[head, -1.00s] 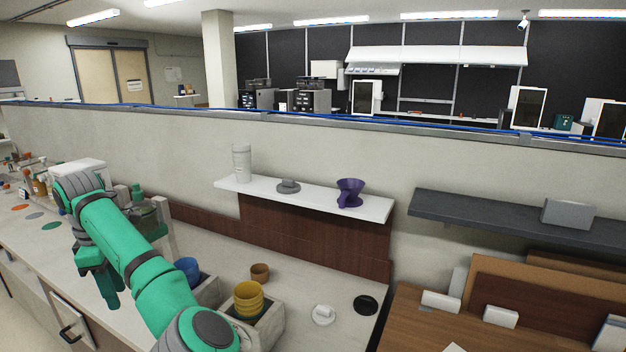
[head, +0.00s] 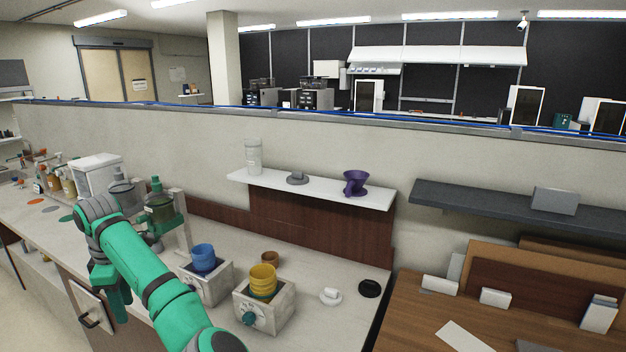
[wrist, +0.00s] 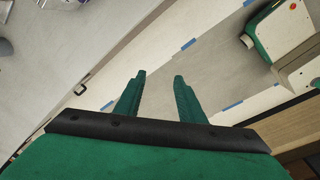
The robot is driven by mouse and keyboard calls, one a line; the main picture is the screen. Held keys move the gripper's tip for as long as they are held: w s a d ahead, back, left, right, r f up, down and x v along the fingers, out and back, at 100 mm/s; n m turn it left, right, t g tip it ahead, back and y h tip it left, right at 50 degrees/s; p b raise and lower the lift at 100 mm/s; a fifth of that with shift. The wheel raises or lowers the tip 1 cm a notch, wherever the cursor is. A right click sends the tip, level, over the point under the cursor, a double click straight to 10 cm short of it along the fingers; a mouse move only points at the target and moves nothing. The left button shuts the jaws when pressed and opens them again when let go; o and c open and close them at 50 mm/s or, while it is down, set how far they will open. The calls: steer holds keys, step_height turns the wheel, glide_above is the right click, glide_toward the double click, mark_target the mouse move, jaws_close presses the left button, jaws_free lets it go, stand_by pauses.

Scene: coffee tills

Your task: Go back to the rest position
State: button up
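My green arm reaches over the left part of the counter (head: 225,330) in the head view. My gripper (head: 122,305) hangs at its far end, pointing down near the counter's front edge. In the wrist view, the two green fingers of my gripper (wrist: 158,82) stand apart with nothing between them. Below them show the counter's front and the floor (wrist: 215,60) with blue tape marks. No object is held.
Blue cups (head: 204,257) and yellow cups (head: 263,280) stand in grey holders right of my arm. A small brown cup (head: 270,258) is behind. A purple dripper (head: 355,183) stands on the white shelf (head: 330,197). The walkway floor at left is clear.

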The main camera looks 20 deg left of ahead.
steer(key=s+d+f+m+y, duration=0.1)
steer(key=s+f+m+y, duration=0.15)
steer(key=f, duration=1.15)
steer(key=s+f+m+y, duration=0.1)
steer(key=f+m+y, duration=0.2)
steer(key=f, duration=1)
steer(key=s+d+f+m+t+y, duration=0.1)
steer(key=d+f+m+t+y, duration=0.1)
steer(key=d+f+m, duration=0.35)
steer(key=s+d+f+m+t+y, duration=0.25)
steer(key=d+f, duration=0.35)
steer(key=d, duration=0.3)
steer(key=s+d+r+m+t+h, duration=0.1)
steer(key=s+d+m+t+h, duration=0.3)
steer(key=d, duration=1.1)
steer(key=s+d+m+t+h, duration=0.2)
steer(key=s+d+m+t, duration=0.3)
steer(key=d, duration=1)
steer(key=s+d+r+m+t+h, duration=0.1)
steer(key=s+d+r+h, duration=0.4)
steer(key=s+d+r, duration=0.9)
steer(key=shift+s+d+r+m+t, duration=0.3)
steer(key=shift+d+r+m, duration=0.35)
steer(key=shift+d+r, duration=0.35)
